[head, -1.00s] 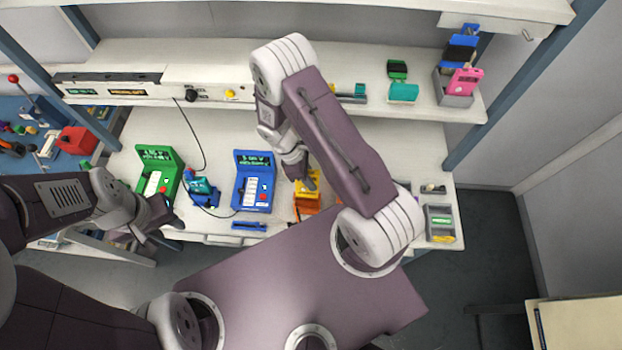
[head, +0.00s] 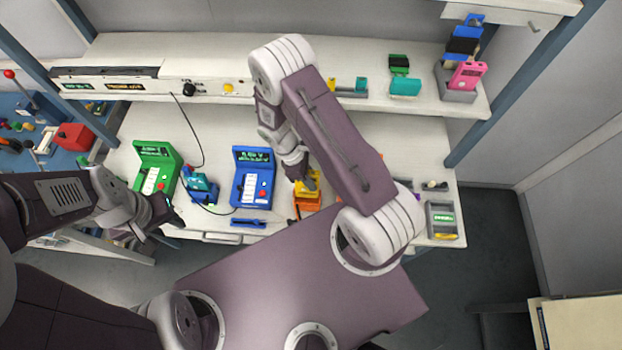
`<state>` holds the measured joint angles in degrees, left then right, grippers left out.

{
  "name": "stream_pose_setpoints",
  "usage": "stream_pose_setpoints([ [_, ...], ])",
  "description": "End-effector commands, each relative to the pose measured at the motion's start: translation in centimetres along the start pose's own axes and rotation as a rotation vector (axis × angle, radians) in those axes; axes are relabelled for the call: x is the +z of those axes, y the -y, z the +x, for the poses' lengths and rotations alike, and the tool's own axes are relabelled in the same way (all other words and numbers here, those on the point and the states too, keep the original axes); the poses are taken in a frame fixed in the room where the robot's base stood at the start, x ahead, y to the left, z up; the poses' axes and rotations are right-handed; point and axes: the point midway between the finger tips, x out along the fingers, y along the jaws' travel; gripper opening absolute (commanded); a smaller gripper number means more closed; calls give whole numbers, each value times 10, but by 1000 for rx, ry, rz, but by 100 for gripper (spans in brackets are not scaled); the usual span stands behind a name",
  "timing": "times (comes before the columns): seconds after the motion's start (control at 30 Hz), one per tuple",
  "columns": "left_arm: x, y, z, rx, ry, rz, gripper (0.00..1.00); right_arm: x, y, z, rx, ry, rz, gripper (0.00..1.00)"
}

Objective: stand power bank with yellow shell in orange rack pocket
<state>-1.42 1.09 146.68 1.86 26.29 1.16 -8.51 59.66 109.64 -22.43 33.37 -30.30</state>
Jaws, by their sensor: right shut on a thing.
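The power bank with the yellow shell (head: 308,188) is at the orange rack (head: 308,202), near the front edge of the bench. My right gripper (head: 306,183) reaches down from above and is shut on the yellow power bank. The bank's lower part meets the rack; how deep it sits in the pocket is hidden. My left gripper (head: 170,214) hangs in front of the bench at the left, apart from the rack. Its fingers are too small and dark to tell open from shut.
A blue meter box (head: 252,180) stands left of the rack, with a flat blue piece (head: 248,223) in front. A green meter box (head: 156,168) and a teal device (head: 201,187) stand further left. A grey tray (head: 442,220) is at the right. My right arm hides the bench behind the rack.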

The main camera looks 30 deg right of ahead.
Motion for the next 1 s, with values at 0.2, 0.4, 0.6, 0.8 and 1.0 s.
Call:
stream_pose_setpoints([
  [0.2,0,0,4,0,0,0,36,-2,0,5,0,0,0,0],
  [0.4,1,0,8,0,0,0,36,-4,0,9,0,0,-1,0],
  [0.6,1,0,11,0,0,0,36,-6,0,13,0,0,-1,0],
  [0.8,2,0,14,0,0,0,36,-7,0,17,0,0,-1,0],
  [1.0,2,0,18,0,0,0,36,-9,0,22,0,0,-1,0],
])
